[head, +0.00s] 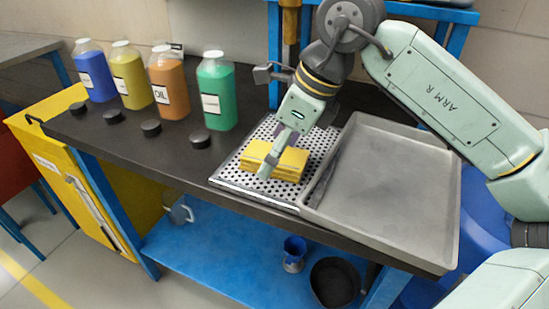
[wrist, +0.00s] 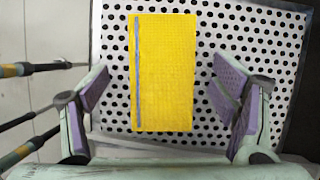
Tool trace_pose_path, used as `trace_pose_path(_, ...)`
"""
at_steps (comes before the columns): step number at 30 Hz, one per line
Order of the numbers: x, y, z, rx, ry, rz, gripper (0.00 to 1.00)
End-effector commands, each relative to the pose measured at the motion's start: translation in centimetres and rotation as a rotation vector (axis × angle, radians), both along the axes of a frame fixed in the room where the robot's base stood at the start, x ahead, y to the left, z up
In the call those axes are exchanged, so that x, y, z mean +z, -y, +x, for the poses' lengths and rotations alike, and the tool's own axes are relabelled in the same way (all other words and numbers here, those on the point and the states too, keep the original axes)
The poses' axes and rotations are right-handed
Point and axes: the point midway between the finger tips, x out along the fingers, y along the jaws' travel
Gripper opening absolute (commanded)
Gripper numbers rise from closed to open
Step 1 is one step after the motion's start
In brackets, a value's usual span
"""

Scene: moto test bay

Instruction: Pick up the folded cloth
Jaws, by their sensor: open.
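The folded cloth (head: 290,161) is yellow and lies flat on a perforated metal plate on the dark bench. In the wrist view the cloth (wrist: 163,72) is a yellow rectangle with a grey stripe along its left side. My gripper (head: 268,160) is over the cloth in the head view and hides part of it. In the wrist view my gripper (wrist: 165,95) is open, its purple-padded fingers to the left and right of the cloth with gaps on both sides. Nothing is between the fingers but the view of the cloth. I cannot tell the exact height above it.
The perforated plate (head: 228,177) borders a grey tray (head: 390,190) on its right. Blue, yellow, orange and green bottles (head: 216,92) stand to the left, with several black caps (head: 201,139) before them.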

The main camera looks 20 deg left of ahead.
Motion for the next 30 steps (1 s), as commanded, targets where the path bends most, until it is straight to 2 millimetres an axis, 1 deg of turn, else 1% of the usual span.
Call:
trace_pose_path(1, 0.01, 0.00, 0.00, 0.000, 0.000, 0.000, 0.79)
trace_pose_path(2, 0.02, 0.01, 0.00, 0.000, 0.000, 0.000, 0.77)
trace_pose_path(21, 0.03, 0.02, 0.00, 0.000, 0.000, 0.000, 0.34)
trace_pose_path(22, 0.05, 0.02, 0.00, 0.000, 0.000, 0.000, 0.33)
trace_pose_path(30, 0.17, 0.02, 0.00, 0.000, 0.000, 0.000, 0.33)
